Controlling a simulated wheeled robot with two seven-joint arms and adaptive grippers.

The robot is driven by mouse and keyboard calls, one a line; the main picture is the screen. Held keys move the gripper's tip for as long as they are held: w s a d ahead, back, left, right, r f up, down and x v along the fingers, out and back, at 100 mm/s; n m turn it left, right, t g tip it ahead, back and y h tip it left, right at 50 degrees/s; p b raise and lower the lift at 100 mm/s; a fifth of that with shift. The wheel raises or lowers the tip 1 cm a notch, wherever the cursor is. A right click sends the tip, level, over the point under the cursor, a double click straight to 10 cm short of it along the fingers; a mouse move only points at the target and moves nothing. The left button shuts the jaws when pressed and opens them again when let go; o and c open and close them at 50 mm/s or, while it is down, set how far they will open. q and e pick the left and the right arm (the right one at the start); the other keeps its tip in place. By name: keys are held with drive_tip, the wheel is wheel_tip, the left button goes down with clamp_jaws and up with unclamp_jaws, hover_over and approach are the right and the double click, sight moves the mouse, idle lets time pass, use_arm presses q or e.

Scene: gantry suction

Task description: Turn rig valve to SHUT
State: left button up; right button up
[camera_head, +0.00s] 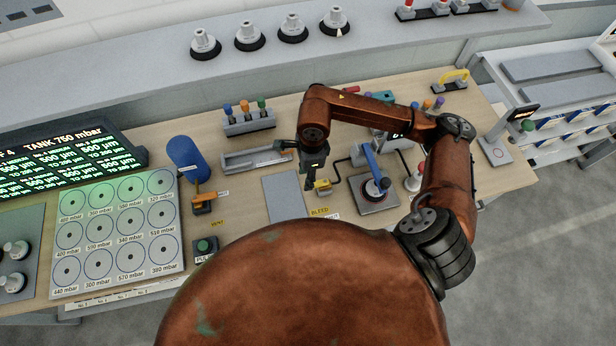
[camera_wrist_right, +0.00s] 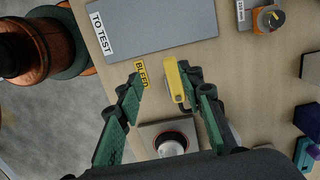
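A small valve with a yellow handle (camera_head: 323,187) stands on the bench by a yellow BLEED label (camera_head: 320,211); I take it to be the rig valve. In the right wrist view the yellow handle (camera_wrist_right: 174,82) lies between the spread fingers of my right gripper (camera_wrist_right: 162,82), closer to the right-hand finger; whether they touch is unclear. The BLEED label (camera_wrist_right: 142,74) shows beside the left-hand fingertip. In the head view my right gripper (camera_head: 310,182) points down just left of the handle. No SHUT mark is readable by this valve. My left gripper is not in view.
A grey plate with a blue lever (camera_head: 371,162) stands right of the valve. A grey TO TEST pad (camera_head: 284,196) lies to its left. A blue tank (camera_head: 186,158) with an orange valve (camera_head: 204,204) stands further left. A clamp-like grey fixture (camera_head: 250,160) is behind.

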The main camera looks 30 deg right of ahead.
sight(316, 184)
drive_tip(key=shift+w+d+f+h, duration=0.1)
drive_tip(key=shift+w+d+h, duration=0.1)
drive_tip(key=shift+d, duration=0.3)
drive_tip(key=shift+w+d+h, duration=0.1)
drive_tip(key=shift+d+h, duration=0.1)
drive_tip(key=shift+d, duration=0.3)
drive_tip(key=shift+d+f, duration=0.25)
drive_tip(key=shift+f+p, duration=0.55)
drive_tip(key=shift+f, duration=3)
drive_tip(key=shift+c, duration=0.7)
clamp_jaws()
